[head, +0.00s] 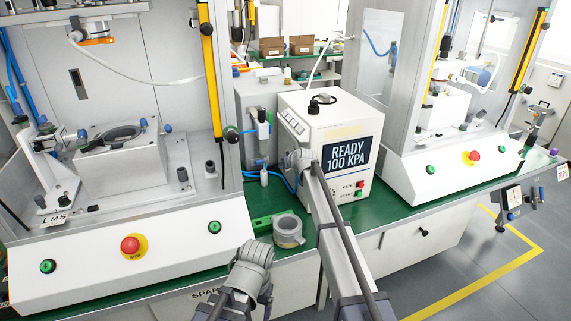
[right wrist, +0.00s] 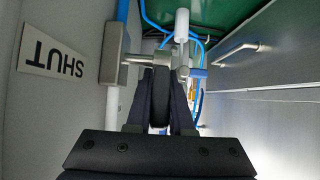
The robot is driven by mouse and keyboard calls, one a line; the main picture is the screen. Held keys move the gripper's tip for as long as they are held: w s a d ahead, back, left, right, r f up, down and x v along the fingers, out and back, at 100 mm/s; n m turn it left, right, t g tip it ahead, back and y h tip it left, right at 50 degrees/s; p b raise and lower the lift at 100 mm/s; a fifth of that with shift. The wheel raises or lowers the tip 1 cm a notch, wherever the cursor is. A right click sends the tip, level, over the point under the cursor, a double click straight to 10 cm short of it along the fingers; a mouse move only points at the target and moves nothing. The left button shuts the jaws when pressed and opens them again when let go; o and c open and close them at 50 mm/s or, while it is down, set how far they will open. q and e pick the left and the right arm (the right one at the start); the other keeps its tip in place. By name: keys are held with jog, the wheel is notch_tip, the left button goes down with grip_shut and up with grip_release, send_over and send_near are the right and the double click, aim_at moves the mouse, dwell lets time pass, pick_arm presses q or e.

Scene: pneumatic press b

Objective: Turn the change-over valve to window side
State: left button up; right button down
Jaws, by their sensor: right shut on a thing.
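My right arm reaches to the left side of the white tester box (head: 318,118), whose screen reads READY 100 KPA. In the right wrist view my right gripper (right wrist: 162,75) is shut on the dark, rounded lever of the change-over valve (right wrist: 160,98). The valve's metal body (right wrist: 180,60) lies just beyond the fingertips, with blue tubing around it. In the head view my own arm hides the valve, and the right gripper (head: 302,160) is only partly seen. My left gripper (head: 243,292) is low in front of the bench, apart from everything; its fingers are not clear.
A SHUT label (right wrist: 55,58) shows upside down on the grey panel left of the valve. Press stations with red stop buttons (head: 131,246) stand on both sides. A grey cabinet (head: 262,98) stands behind.

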jog(key=c, duration=0.8)
grip_release()
jog(key=p+v, duration=0.4)
jog(key=v, duration=0.3)
jog(key=shift+s+r, duration=0.25)
jog(key=shift+s, duration=0.05)
jog(key=shift+d, duration=0.1)
